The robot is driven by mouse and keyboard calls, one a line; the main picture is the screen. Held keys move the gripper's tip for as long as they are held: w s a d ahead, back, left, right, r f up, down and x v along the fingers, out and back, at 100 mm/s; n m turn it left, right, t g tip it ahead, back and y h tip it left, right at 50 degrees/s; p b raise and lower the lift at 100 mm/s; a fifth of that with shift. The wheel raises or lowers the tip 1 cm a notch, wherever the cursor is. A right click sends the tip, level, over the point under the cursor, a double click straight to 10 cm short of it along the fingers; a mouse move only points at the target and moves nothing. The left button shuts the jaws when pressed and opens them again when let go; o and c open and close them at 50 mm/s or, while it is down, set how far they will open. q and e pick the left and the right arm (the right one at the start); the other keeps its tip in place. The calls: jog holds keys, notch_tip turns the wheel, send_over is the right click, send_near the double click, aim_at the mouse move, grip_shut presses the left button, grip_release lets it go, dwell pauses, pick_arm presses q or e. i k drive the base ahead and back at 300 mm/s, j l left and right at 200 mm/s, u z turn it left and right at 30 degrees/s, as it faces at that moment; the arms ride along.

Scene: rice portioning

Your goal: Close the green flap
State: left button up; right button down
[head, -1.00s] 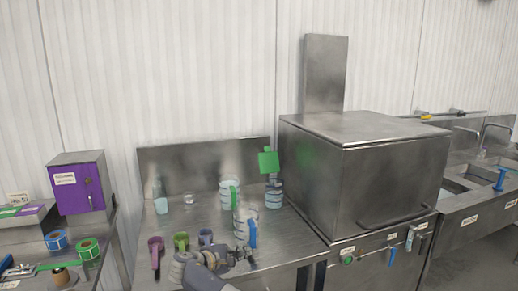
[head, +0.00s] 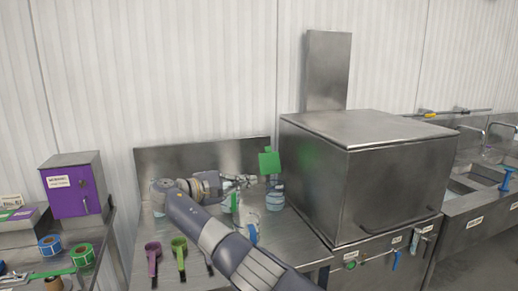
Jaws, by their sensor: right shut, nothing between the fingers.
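The green flap (head: 269,163) stands raised above a clear container (head: 275,199) at the right rear of the steel table. My right gripper (head: 250,181) is shut and empty. It points right, just left of the flap and slightly lower in the picture; I cannot tell whether they touch. My right arm comes in from the lower right and bends back towards the flap. My left gripper is out of view.
Clear jugs with a green handle (head: 234,203) and a blue handle (head: 252,234) stand on the steel table, partly hidden by my arm. Purple (head: 152,256) and green (head: 179,255) scoops lie at the front. A large steel box (head: 375,180) stands close on the right.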

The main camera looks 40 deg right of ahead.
aim_at(270, 162)
jog(key=i+l, duration=1.45)
jog(key=i, duration=0.1)
